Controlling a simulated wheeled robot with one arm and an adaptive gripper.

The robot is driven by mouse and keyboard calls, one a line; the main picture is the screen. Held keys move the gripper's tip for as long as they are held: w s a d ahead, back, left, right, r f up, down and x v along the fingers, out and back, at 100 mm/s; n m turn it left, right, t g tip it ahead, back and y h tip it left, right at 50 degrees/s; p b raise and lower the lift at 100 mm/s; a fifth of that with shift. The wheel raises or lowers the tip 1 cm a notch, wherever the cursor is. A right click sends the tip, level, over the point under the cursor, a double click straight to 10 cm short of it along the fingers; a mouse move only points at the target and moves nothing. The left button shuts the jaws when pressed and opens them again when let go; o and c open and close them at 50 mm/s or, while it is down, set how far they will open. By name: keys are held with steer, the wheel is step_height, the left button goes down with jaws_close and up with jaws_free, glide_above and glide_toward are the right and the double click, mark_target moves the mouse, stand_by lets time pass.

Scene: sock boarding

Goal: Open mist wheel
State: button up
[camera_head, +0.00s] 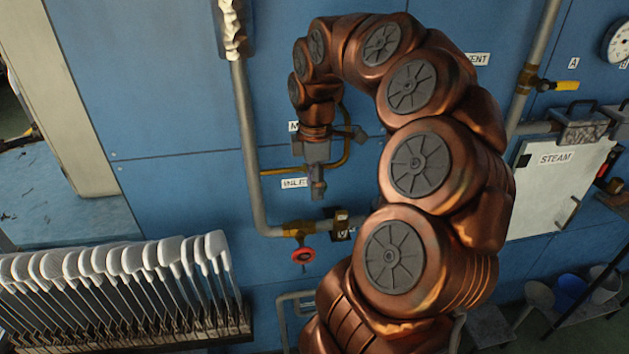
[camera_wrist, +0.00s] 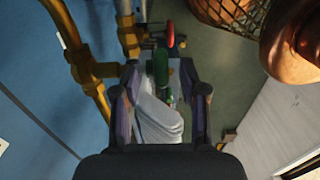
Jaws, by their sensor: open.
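My gripper (camera_head: 317,188) hangs pointing down in front of the blue wall panel, beside the pipes. It is open, with its two dark fingers apart in the wrist view (camera_wrist: 160,84). A green part (camera_wrist: 160,62), possibly a wheel seen edge-on, shows between and beyond the fingertips; contact cannot be told. A pale, folded-looking shape (camera_wrist: 160,122) also shows between the fingers. A red wheel (camera_head: 303,255) on a brass valve sits below my gripper; a red part (camera_wrist: 170,35) shows beyond the green one. A label starting with "M" (camera_head: 294,126) is partly covered by my arm.
A vertical pipe (camera_head: 246,150) and brass tubing (camera_wrist: 88,68) run close to my gripper. White sock forms (camera_head: 165,257) stand in a row at lower left. A light STEAM cabinet (camera_head: 547,197) is at right. A wicker basket (camera_wrist: 232,12) shows in the wrist view.

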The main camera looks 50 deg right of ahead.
steer(key=shift+c, duration=0.2)
jaws_close()
stand_by(0.3)
steer(key=shift+f, duration=0.1)
steer(key=shift+w+a+f+g+h+b, duration=0.1)
steer(key=shift+g+h+b, duration=0.3)
steer(key=shift+h+b, duration=0.15)
steer(key=shift+w+f+g+h+b, duration=0.1)
steer(key=shift+g+h+b, duration=0.3)
steer(key=shift+h+b, duration=0.15)
steer(key=g+h+b, duration=0.1)
steer(key=g+h, duration=0.1)
steer(key=shift+a+f+h, duration=0.1)
steer(key=shift+h, duration=0.2)
steer(key=g+h, duration=0.1)
steer(key=h, duration=0.1)
steer(key=g+h, duration=0.1)
steer(key=shift+f+g+h+b, duration=0.25)
steer(key=shift+g+h+b, duration=0.05)
steer(key=shift+b, duration=0.1)
steer(key=shift+f+g+h, duration=0.1)
steer(key=shift+g+h, duration=1)
steer(key=shift+h, duration=0.2)
